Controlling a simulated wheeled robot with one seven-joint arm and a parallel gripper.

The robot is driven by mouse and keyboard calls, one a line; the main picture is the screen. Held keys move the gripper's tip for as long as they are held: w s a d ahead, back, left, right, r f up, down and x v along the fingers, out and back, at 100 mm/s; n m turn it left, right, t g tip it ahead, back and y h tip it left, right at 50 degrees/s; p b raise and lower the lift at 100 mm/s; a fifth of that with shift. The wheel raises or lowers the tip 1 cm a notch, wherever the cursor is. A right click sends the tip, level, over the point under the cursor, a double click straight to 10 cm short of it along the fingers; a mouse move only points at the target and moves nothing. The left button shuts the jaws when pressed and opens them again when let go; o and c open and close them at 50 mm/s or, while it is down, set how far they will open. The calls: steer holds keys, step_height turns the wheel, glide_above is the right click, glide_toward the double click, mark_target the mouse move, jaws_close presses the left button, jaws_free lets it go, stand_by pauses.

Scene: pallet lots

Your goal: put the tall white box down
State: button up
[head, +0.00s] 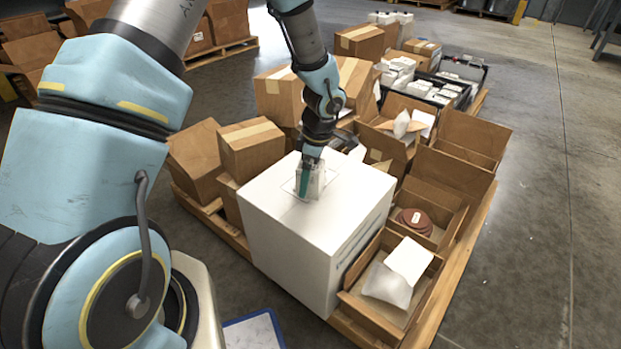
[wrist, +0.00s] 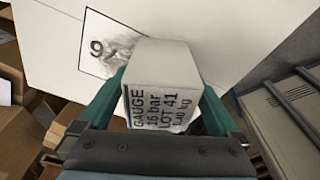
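The tall white box (wrist: 162,90) is small, with "GAUGE 16 bar LOT 41 1.40 kg" printed on its side. It also shows in the head view (head: 317,181). My gripper (head: 308,184) points down with its teal fingers shut on the box, one on each side in the wrist view (wrist: 160,98).
The carton stands on a wooden pallet (head: 455,285) among brown boxes (head: 252,147). An open brown box at right holds a white packet (head: 408,262); another holds reddish discs (head: 415,219). Black crates (head: 462,70) stand behind. The floor at right (head: 560,230) is clear.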

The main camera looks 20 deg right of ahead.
jaws_close()
stand_by(0.6)
